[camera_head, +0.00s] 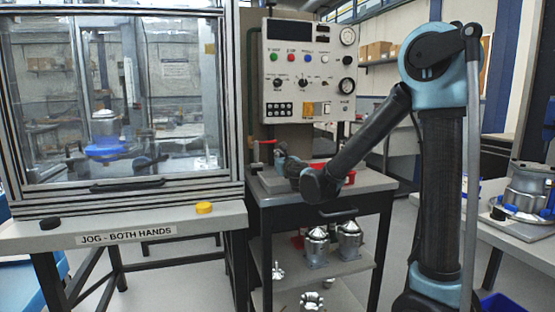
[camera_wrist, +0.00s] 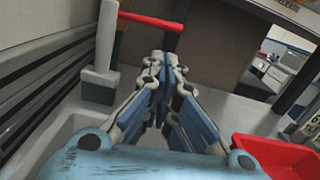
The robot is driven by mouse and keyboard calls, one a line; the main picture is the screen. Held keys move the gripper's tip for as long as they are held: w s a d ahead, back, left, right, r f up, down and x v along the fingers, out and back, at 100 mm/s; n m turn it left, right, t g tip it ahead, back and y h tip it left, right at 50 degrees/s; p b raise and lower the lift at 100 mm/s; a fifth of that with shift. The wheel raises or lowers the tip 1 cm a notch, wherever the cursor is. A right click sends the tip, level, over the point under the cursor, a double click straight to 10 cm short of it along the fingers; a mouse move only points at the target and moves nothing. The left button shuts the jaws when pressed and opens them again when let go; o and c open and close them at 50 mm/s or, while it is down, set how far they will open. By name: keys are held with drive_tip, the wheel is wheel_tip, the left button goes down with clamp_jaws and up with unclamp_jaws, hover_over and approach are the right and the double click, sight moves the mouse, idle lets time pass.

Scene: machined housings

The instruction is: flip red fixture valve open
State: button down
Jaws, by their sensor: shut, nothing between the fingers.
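The red fixture valve handle (camera_wrist: 150,20) shows at the top of the wrist view. It is a red bar running out to the right from a grey upright stem (camera_wrist: 104,45) with a dark base. In the head view the red handle (camera_head: 263,142) is small, below the control panel and beside the glazed cabinet. My gripper (camera_wrist: 166,60) is shut and empty. Its fingertips appear just below the red bar in the wrist view; I cannot tell whether they touch it. In the head view my gripper (camera_head: 282,158) is over the cart top, partly hidden by my arm.
A red bin (camera_wrist: 275,155) lies to the right of my gripper. The cart (camera_head: 375,183) carries metal housings (camera_head: 349,238) on its lower shelf. The control panel (camera_head: 307,72) rises behind the cart. The glazed cabinet (camera_head: 120,100) stands close on the left.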

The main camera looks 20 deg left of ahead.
sight(264, 143)
drive_tip(key=x, duration=0.8)
drive_tip(key=shift+w, duration=0.1)
drive_tip(key=shift+a, duration=0.15)
drive_tip(key=shift+r, duration=0.1)
